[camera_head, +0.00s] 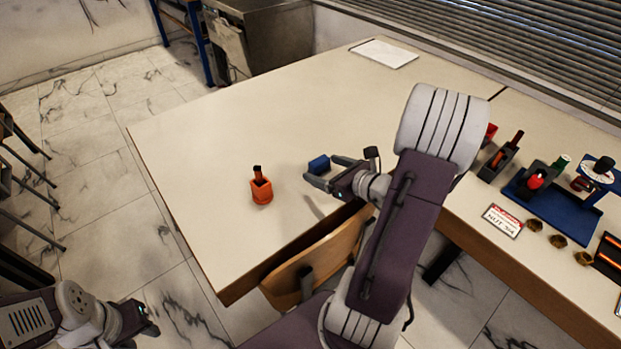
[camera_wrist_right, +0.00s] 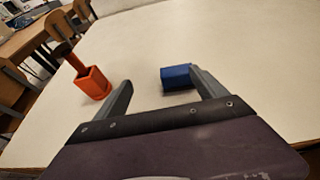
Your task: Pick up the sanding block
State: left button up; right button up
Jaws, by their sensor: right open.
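A small blue block (camera_head: 319,163), which appears to be the sanding block, lies on the cream tabletop (camera_head: 240,130). My right gripper (camera_head: 321,168) is open and empty just in front of it. In the right wrist view the block (camera_wrist_right: 177,78) shows ahead, close to the right-hand finger, with the space between the fingers (camera_wrist_right: 160,80) clear. I cannot tell whether that finger touches it. My left gripper (camera_head: 148,320) hangs low at the bottom left, off the table and far from the block; its jaws are too unclear to read.
An orange holder (camera_head: 261,190) with a dark-handled tool stands left of the block. A wooden chair (camera_head: 315,262) is at the table's front edge. A blue tray (camera_head: 555,212), a sign (camera_head: 503,222) and several nuts sit at right. A white sheet (camera_head: 384,53) lies at the back.

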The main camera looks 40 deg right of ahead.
aim_at(316, 161)
jog(key=shift+s+d+f+m+h, duration=0.2)
jog(key=shift+s+d+f, duration=0.15)
jog(key=shift+d, duration=0.25)
jog(key=shift+s+d+f+m+h, duration=0.2)
jog(key=shift+s+d+f, duration=0.1)
jog(key=shift+d, duration=0.25)
jog(key=shift+w+a, duration=0.1)
jog(key=b+x, duration=0.1)
jog(key=x, duration=0.2)
jog(key=shift+w, duration=0.25)
jog(key=shift+b+x, duration=0.4)
jog(key=shift+x, duration=2.4)
jog(key=shift+d+r, duration=0.25)
jog(key=shift+d, duration=0.05)
jog(key=shift+c, duration=1.2)
jog(key=c, duration=1.3)
jog(key=shift+o, duration=0.2)
notch_tip(316, 161, up, 5)
jog(key=shift+f+p, duration=0.1)
jog(key=shift+p, duration=0.95)
jog(key=s+d+r+p, duration=0.3)
jog(key=s+d+r, duration=0.3)
jog(key=s+d, duration=0.2)
